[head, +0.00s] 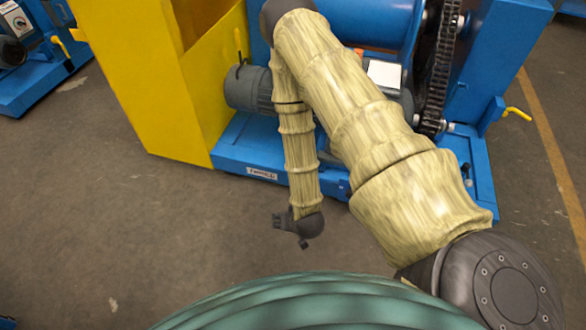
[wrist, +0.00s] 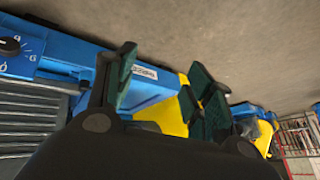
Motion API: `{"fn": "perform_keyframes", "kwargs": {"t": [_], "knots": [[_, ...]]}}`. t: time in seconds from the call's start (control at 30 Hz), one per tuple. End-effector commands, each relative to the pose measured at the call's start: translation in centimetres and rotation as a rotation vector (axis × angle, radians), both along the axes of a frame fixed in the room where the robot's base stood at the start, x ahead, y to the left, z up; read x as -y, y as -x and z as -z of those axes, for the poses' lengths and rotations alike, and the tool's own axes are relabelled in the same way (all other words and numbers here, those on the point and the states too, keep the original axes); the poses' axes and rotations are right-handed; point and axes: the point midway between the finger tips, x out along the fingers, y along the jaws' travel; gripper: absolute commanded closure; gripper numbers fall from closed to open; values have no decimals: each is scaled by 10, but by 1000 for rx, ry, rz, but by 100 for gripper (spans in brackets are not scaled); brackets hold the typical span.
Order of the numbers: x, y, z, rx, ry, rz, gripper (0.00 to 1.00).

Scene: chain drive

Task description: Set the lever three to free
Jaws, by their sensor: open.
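In the head view, a yellow lever handle (head: 517,113) sticks out at the right side of the near blue machine (head: 250,150). Two more yellow handles, an upper one (head: 77,35) and a lower one (head: 60,46), show by another blue machine at the upper left. No lever number is readable, so I cannot tell which is lever three. My gripper (head: 290,222) hangs low in front of the machine, apart from these handles. In the wrist view my gripper (wrist: 165,85) has its two dark fingers spread with nothing between them. No lever is recognisable there.
A yellow guard (head: 150,80), a grey motor (head: 248,88) and a chain (head: 440,65) belong to the near machine. The grey floor (head: 120,220) at left is clear. My arm hides part of the machine.

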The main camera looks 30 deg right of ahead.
Motion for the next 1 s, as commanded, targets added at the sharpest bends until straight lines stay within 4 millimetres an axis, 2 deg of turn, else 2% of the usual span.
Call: {"fn": "perform_keyframes", "kwargs": {"t": [0.03,0.3,0.7,1.0], "knots": [[6,-13,23,38,-10,27,47],[42,-78,68,255,-72,164,47],[108,-155,118,581,-174,338,47],[164,-194,146,828,-256,436,47]]}}
